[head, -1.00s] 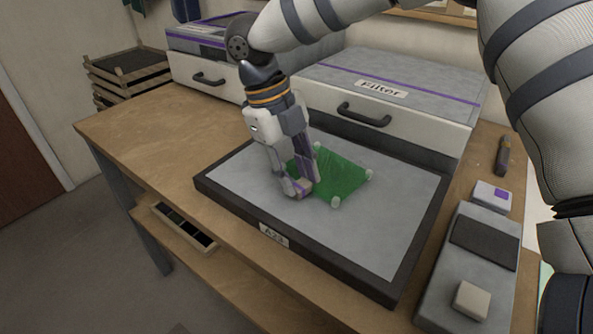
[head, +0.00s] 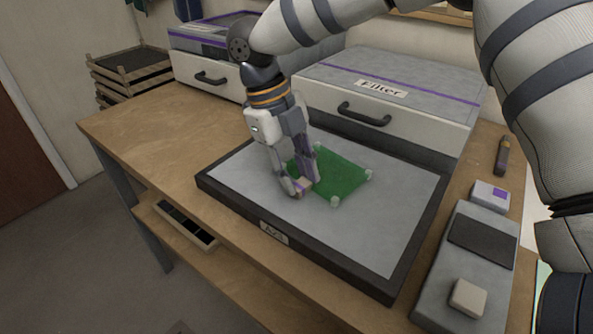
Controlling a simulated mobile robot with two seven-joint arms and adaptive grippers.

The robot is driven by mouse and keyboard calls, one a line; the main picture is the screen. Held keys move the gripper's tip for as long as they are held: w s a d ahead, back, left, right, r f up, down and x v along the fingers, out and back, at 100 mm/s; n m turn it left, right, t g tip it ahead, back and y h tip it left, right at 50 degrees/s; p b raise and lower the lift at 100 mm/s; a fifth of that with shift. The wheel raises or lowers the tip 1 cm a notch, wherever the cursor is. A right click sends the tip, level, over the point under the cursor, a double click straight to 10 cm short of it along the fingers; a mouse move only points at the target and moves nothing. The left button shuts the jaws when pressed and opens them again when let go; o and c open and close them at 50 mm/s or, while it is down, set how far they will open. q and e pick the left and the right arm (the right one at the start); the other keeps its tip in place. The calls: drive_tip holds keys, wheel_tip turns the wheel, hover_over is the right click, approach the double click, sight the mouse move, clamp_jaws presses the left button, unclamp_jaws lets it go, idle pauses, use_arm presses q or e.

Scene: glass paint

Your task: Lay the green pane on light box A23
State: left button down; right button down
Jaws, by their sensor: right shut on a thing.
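The green pane (head: 340,178) is over the middle of light box A23 (head: 392,240), a grey-topped panel with a dark frame and a label on its front edge. The pane has pale knobs at its corners and looks flat, at or very near the panel surface; I cannot tell whether it fully touches. My right gripper (head: 303,189) points down and is shut on the pane's left corner, hiding that part. My left gripper is not in view.
A Filter drawer unit (head: 400,95) stands behind the light box, with another drawer unit (head: 215,75) to its left. A grey device (head: 470,260) and a marker-like tool (head: 503,155) are at right. A dark-slotted tray (head: 185,222) sits on the lower shelf.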

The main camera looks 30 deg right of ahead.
drive_tip(key=shift+f, duration=0.1)
drive_tip(key=c, duration=1.1)
unclamp_jaws()
drive_tip(key=v, duration=0.7)
drive_tip(key=s+d+v, duration=0.1)
drive_tip(key=v, duration=0.5)
drive_tip(key=s+v, duration=0.1)
drive_tip(key=v, duration=0.6)
drive_tip(key=shift+d+r, duration=0.3)
drive_tip(key=shift+r, duration=0.4)
